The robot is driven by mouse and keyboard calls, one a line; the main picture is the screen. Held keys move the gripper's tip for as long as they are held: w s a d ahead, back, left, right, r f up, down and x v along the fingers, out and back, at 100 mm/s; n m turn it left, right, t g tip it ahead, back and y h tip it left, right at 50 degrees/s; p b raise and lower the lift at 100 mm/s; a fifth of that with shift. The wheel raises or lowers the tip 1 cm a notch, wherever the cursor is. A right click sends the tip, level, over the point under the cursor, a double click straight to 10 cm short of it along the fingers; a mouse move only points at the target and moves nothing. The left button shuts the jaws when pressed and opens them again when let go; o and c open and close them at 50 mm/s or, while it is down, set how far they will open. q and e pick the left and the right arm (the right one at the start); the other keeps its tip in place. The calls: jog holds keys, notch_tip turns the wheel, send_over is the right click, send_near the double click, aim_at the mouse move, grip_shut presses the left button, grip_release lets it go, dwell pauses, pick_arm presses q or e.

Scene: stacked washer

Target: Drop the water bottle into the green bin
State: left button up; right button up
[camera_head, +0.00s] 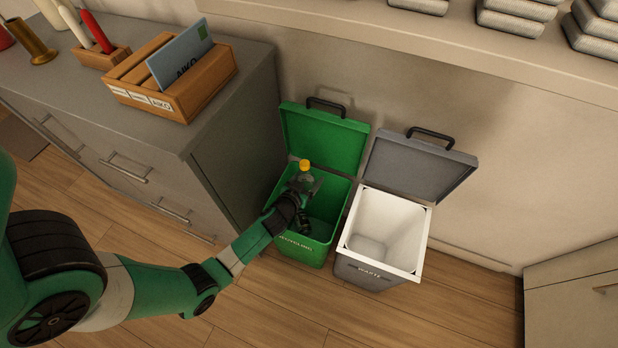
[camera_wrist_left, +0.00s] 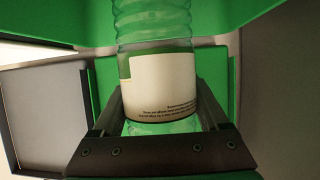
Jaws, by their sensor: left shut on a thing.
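The water bottle (camera_wrist_left: 160,85) is clear with a white label and fills the middle of the left wrist view. In the head view its yellow cap (camera_head: 305,165) and clear upper part show above my left gripper (camera_head: 302,188). My left gripper is shut on the bottle, with one finger (camera_wrist_left: 112,108) on each side of it. The bottle looks about upright at the mouth of the green bin (camera_head: 304,250), which is marked for recycling. The bin's green lid (camera_head: 322,137) stands open behind it. The bottle's lower part is hidden by my gripper. My right gripper is not in view.
A grey waste bin (camera_head: 368,274) with a white liner and raised lid (camera_head: 418,165) stands just right of the green bin. A grey cabinet (camera_head: 235,150) stands close on the left, with a wooden organiser (camera_head: 180,95) on top. Open wooden floor (camera_head: 440,315) lies in front.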

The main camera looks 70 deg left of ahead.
pick_arm(q)
jog(key=o, duration=1.2)
jog(key=p+v, duration=0.2)
jog(key=v, duration=0.9)
jog(key=shift+s+d+p, duration=0.2)
jog(key=shift+p, duration=0.2)
jog(key=shift+r, duration=0.1)
